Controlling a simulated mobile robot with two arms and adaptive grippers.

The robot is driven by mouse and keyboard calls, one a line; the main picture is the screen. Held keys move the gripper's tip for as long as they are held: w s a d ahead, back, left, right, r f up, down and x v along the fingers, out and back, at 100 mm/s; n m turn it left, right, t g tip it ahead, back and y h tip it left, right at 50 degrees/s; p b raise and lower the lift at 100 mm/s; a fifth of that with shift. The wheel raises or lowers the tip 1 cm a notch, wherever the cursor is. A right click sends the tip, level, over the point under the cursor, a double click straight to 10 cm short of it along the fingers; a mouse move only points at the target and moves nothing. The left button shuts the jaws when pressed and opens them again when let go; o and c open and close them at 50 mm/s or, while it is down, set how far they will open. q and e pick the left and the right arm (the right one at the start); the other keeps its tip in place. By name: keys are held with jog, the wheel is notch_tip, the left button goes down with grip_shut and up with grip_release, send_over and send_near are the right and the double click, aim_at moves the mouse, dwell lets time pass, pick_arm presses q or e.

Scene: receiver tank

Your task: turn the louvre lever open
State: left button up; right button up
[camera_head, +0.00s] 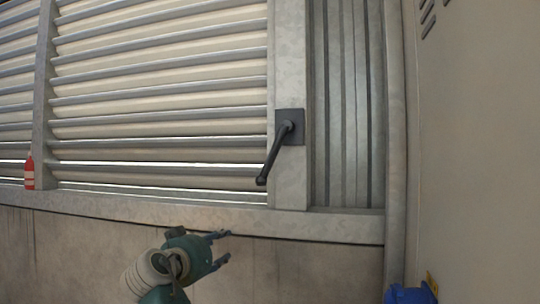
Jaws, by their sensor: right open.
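The louvre lever (273,153) is a dark grey handle on a square dark plate (290,126), fixed to the pale metal post right of the slats. It hangs down and slants to the lower left, ending in a rounded knob. The louvre slats (160,100) fill the left and middle, with bright gaps between the lowest ones. My right gripper (226,245) is at the bottom centre, below and left of the lever's knob. Its two fingers are apart, with nothing between them, and it does not touch the lever. My left gripper is not in view.
A ribbed metal panel (345,105) and a large beige cabinet (480,150) stand right of the lever. A blue object (410,293) shows at the bottom right. The space before the lever looks clear.

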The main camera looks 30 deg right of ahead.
jog(key=s+d+r+m+g+h+p, duration=0.15)
jog(key=s+r, duration=0.25)
jog(key=r, duration=0.4)
jog(key=s+r+m+t+h+b, duration=0.1)
jog(key=s+r+m, duration=0.25)
jog(key=r, duration=0.35)
jog(key=m+g+p, duration=0.1)
jog(key=m+g, duration=0.1)
jog(key=m, duration=0.1)
send_near(269, 165)
jog(key=shift+h, duration=0.25)
jog(key=p+x, duration=0.4)
jog(key=x, duration=0.5)
jog(key=shift+w+d+p, duration=0.15)
jog(key=shift+d+p, duration=0.15)
jog(key=shift+p, duration=0.05)
jog(key=shift+w+d+f, duration=0.15)
jog(key=shift+w+d, duration=0.2)
jog(key=shift+d, duration=0.1)
grip_shut()
